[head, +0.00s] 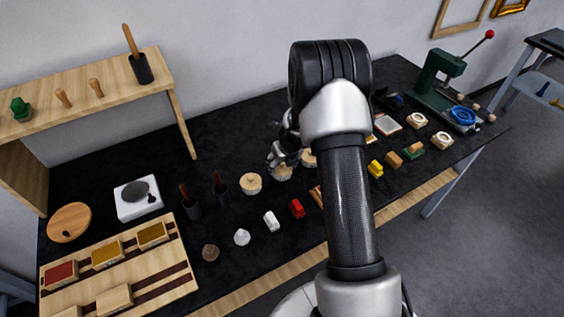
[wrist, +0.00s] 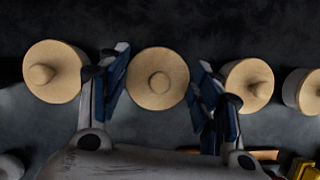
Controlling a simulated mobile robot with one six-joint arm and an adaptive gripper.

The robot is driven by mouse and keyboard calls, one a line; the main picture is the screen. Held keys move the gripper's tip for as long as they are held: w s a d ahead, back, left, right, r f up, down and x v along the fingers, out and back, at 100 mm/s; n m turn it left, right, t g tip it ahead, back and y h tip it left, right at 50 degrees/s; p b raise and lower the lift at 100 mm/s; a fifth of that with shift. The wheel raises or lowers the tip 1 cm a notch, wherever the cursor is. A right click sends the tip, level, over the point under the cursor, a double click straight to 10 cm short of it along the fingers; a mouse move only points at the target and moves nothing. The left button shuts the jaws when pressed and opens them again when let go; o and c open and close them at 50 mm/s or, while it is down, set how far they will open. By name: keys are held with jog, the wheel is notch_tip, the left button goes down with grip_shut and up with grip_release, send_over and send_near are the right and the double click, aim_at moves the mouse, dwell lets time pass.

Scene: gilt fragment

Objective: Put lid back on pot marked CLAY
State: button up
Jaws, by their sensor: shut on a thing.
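My gripper (head: 281,156) is low over the row of lidded pots on the black table in the head view. In the wrist view its two blue-padded fingers (wrist: 158,80) stand either side of a round pale wooden lid (wrist: 158,78) with a centre knob, and they are shut on it. Whether this lid rests on a pot or is held just above one cannot be told. Another lidded pot (wrist: 52,72) is on the left, and one (wrist: 249,86) is on the right. No CLAY marking is readable; the pots' sides are mostly hidden.
A red block (head: 297,208) and a white block (head: 271,220) lie in front. A yellow block (head: 376,169) is to the right. The table behind the pots is clear.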

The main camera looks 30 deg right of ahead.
dwell(0.9)
jog(key=o, duration=0.9)
jog(key=shift+o, duration=0.4)
jog(key=o, duration=0.4)
jog(key=shift+r+p, duration=3.55)
jog(key=shift+p, duration=0.5)
grip_shut()
